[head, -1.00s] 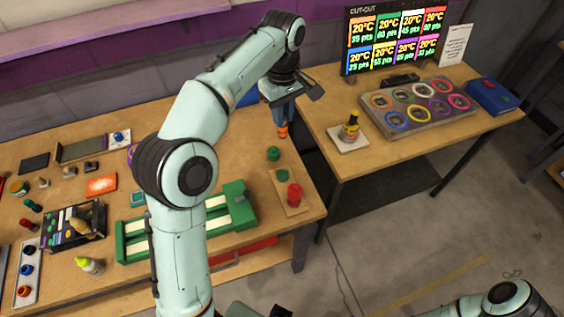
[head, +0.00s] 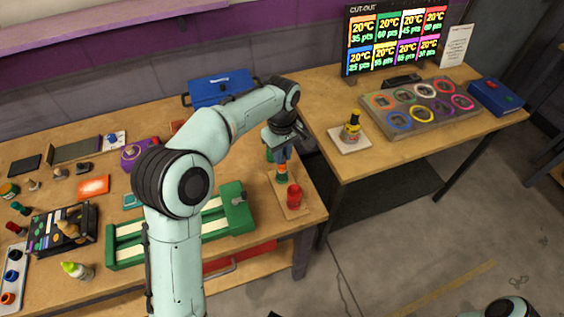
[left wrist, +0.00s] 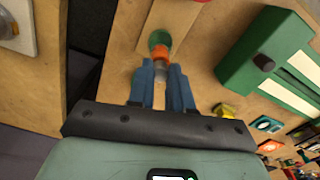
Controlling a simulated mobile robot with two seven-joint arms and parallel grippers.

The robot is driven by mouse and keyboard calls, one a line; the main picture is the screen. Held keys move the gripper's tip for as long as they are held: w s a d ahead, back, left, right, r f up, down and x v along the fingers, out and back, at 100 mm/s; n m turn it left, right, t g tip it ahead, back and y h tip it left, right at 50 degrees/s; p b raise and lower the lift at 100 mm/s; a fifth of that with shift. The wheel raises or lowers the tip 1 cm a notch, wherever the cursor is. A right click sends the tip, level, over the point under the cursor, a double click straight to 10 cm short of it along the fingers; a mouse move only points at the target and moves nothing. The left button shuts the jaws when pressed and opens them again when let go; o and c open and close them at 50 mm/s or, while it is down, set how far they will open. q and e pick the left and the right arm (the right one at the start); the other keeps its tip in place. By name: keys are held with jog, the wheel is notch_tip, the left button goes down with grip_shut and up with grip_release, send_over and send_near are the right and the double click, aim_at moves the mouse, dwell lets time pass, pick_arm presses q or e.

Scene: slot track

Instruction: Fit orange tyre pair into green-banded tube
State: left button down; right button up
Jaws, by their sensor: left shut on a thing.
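My left gripper (head: 281,158) is shut on the orange tyre pair (head: 281,169), a small orange piece at its fingertips. In the left wrist view the orange tyre pair (left wrist: 161,53) shows between the blue fingertips (left wrist: 161,72). A green piece (head: 281,178), likely the green-banded tube, stands on a wooden board directly below it; this green piece (left wrist: 159,38) also shows in the left wrist view. Orange and green look touching or nearly so; I cannot tell whether the tyres are inside. My right gripper is not in view.
A red pot (head: 294,195) stands on the same board (head: 300,213), close in front. Another green pot (head: 269,154) is partly hidden behind the gripper. A green slot track (head: 236,217) lies to the left. A second table (head: 375,160) stands right, across a gap.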

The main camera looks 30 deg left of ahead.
pick_arm(q)
jog(key=shift+f, duration=1.85)
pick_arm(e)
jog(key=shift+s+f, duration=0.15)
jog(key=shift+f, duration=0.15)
pick_arm(q)
jog(key=shift+f, duration=0.15)
jog(key=c, duration=1)
grip_release()
jog(key=shift+c, duration=0.2)
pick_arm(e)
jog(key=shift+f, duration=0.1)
pick_arm(q)
notch_tip(320, 180, up, 12)
jog(key=shift+r+p, duration=0.2)
jog(key=shift+p, duration=0.7)
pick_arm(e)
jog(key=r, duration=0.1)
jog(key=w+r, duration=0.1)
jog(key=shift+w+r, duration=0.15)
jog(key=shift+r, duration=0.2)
